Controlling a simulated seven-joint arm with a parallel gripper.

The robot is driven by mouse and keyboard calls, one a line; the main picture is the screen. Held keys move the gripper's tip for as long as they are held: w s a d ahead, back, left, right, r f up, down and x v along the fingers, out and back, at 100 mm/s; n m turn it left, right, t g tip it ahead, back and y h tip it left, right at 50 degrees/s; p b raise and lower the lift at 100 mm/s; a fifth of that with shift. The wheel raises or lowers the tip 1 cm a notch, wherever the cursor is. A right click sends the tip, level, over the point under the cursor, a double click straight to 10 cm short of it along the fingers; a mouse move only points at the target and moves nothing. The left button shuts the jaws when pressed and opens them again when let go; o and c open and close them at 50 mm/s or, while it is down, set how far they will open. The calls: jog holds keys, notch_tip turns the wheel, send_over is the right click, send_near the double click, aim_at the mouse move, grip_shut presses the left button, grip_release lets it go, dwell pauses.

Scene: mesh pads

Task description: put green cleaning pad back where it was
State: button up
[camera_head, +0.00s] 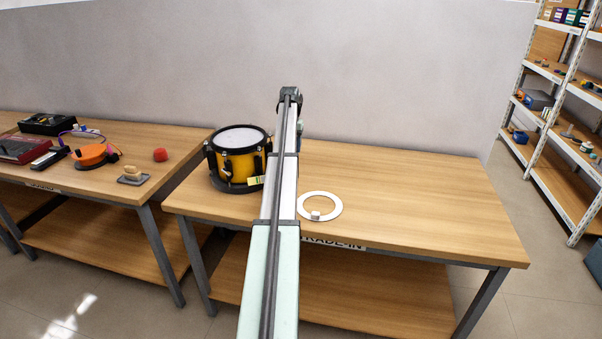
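I cannot make out a green cleaning pad for certain. A small pale yellow-green item (256,180) shows at the right foot of the yellow drum (233,162), partly beside my arm. It is too small to tell whether it is the pad or a label. My arm reaches out over the middle of the right table (420,195) and hides a strip of it. My gripper is not visible; the arm covers the place behind it. A white ring (334,202) lies flat right of the arm, with a small pale block (315,216) at its lower left edge.
The left table (60,182) holds dark boxes, an orange round device (92,155), a red lump (160,154) and a tan object on a grey plate (133,175). Shelves (565,120) stand at the right. The right table's right half is clear. A wall runs behind.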

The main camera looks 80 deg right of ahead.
jog(key=s+d+m, duration=0.1)
jog(key=s+d, duration=0.2)
jog(key=d, duration=0.2)
jog(key=shift+f, duration=5.2)
jog(key=shift+f, duration=0.15)
jog(key=o, duration=1)
notch_tip(320, 180, up, 12)
jog(key=shift+r, duration=0.15)
